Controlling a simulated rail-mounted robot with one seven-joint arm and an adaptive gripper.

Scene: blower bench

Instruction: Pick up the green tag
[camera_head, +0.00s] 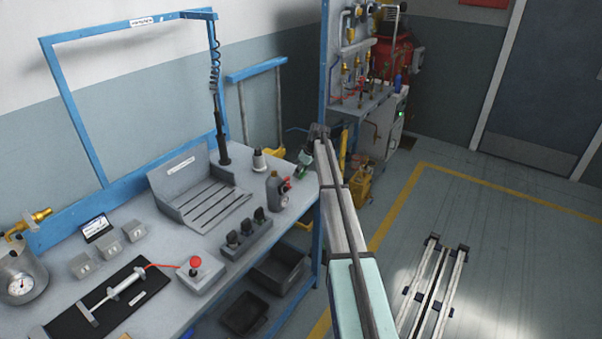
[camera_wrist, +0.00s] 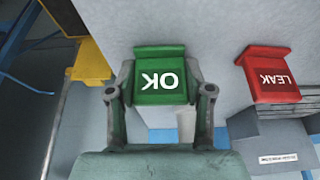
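The green tag (camera_wrist: 160,80), marked OK, stands between my gripper's two fingers in the wrist view. My gripper (camera_wrist: 160,75) is partly closed, with a fingertip against each side of the tag, and no clear gap shows. The tag appears at or very near the bench top. In the head view my gripper (camera_head: 306,160) is at the bench's far right corner, and a small bit of the green tag (camera_head: 300,173) shows below it.
A red tag (camera_wrist: 271,75), marked LEAK, stands close to the right in the wrist view. A grey bottle (camera_head: 275,191) with a red-handled gauge stands near my gripper on the bench (camera_head: 225,255). A yellow-topped stand (camera_wrist: 88,62) lies beyond the bench edge.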

